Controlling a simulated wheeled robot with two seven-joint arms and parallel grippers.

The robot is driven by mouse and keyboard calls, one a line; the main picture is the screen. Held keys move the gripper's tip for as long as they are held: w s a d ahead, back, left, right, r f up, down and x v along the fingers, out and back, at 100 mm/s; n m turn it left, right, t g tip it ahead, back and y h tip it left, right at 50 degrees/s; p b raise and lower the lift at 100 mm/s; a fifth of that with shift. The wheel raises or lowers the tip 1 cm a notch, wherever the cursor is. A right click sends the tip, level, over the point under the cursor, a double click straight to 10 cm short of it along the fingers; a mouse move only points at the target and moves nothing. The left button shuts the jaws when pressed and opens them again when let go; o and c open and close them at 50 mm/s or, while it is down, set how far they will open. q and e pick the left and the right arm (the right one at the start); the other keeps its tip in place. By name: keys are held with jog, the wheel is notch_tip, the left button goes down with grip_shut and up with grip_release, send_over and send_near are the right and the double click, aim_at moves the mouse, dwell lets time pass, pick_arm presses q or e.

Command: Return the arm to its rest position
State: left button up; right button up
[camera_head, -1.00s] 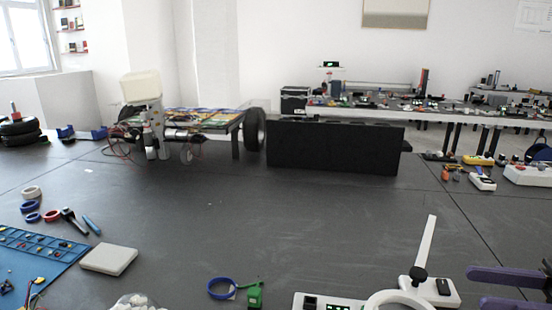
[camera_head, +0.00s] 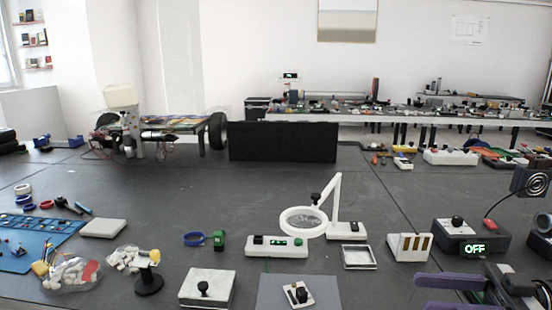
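My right gripper (camera_head: 421,294) comes in at the lower right corner. Its two purple fingers are apart and nothing shows between them. The lower finger is partly cut off by the bottom edge. My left gripper is not in view. The robot chassis (camera_head: 170,126) stands at the back left of the dark table, with wheels, loose wires and a cream box on top. It is far from my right gripper.
A black box with a green OFF display (camera_head: 471,248) stands just behind my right gripper. The middle of the table is clear.

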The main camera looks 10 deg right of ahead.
jog(key=w+a+f+m+t+h, duration=0.25)
jog(key=a+f, duration=0.45)
jog(key=f, duration=0.4)
jog(key=w+a+f+m+t+h, duration=0.1)
jog(key=a+f+m+t+h, duration=0.2)
jog(key=a+f, duration=0.55)
jog(key=s+a+f+m+g+h, duration=0.1)
jog(key=s+f+h, duration=0.3)
jog(key=f, duration=0.5)
jog(key=s+a+f+m+g+h, duration=0.2)
jog(key=s+f+m+g+h, duration=0.1)
jog(key=s+f, duration=0.5)
jog(key=shift+s+a+f+m+g+h, duration=0.2)
jog(key=shift+f+m+g+h, duration=0.15)
jog(key=shift+f+m+h, duration=0.4)
